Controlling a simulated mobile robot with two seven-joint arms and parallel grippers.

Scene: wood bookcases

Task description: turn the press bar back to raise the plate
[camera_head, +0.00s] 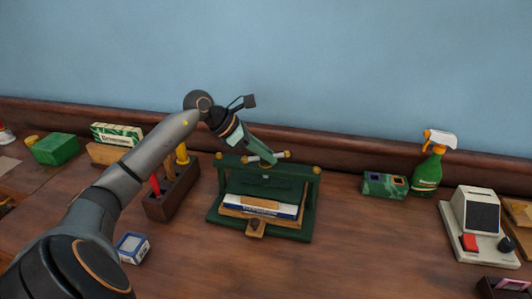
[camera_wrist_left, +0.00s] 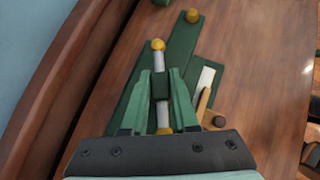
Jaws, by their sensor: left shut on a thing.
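The green book press (camera_head: 316,195) stands on the desk in the middle of the head view. Its press bar (camera_head: 283,155), pale with yellow knobs, lies across the top. The bar also shows in the left wrist view (camera_wrist_left: 159,62), running between the fingers. My left gripper (camera_head: 262,161) comes from above, shut on the middle of the bar around its dark green hub (camera_wrist_left: 161,86). The green plate (camera_head: 262,185) is inside the frame above a blue and white book (camera_head: 262,208); I cannot tell whether they touch. My right gripper is not in view.
A wooden tool block (camera_head: 172,197) stands left of the press, with a small blue box (camera_head: 132,247) in front. A green box (camera_head: 385,184), a spray bottle (camera_head: 428,170) and a card machine (camera_head: 478,225) stand to the right.

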